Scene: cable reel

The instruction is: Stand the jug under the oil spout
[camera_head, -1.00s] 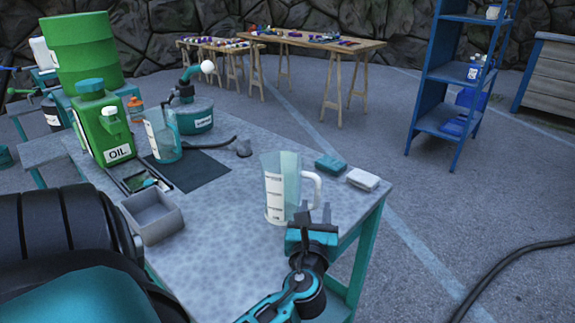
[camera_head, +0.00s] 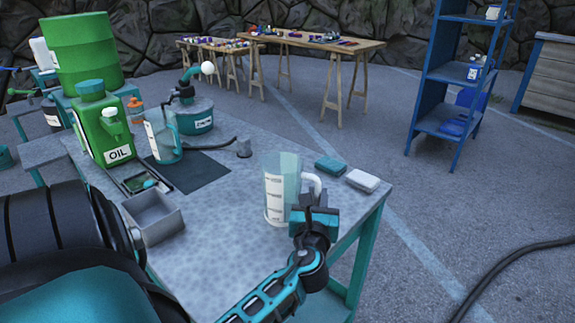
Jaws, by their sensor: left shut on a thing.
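A clear measuring jug (camera_head: 277,191) with a white scale stands upright at the near right of the grey workbench. My left gripper (camera_head: 316,207) is at its handle side and shut on the handle, whose lower part it hides. A green can labelled OIL (camera_head: 92,138) stands at the bench's left side, with a white-capped spout (camera_head: 109,114) on its front. A second, teal-tinted jug (camera_head: 166,146) stands to the right of the can. My right gripper is not in view.
A dark mat (camera_head: 195,173) lies in front of the second jug. A teal pot with a pump (camera_head: 196,117) stands behind it. A grey open box (camera_head: 165,226) and a small tray (camera_head: 137,180) are at left. A teal block (camera_head: 330,164) and a white block (camera_head: 362,180) lie right of the clear jug.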

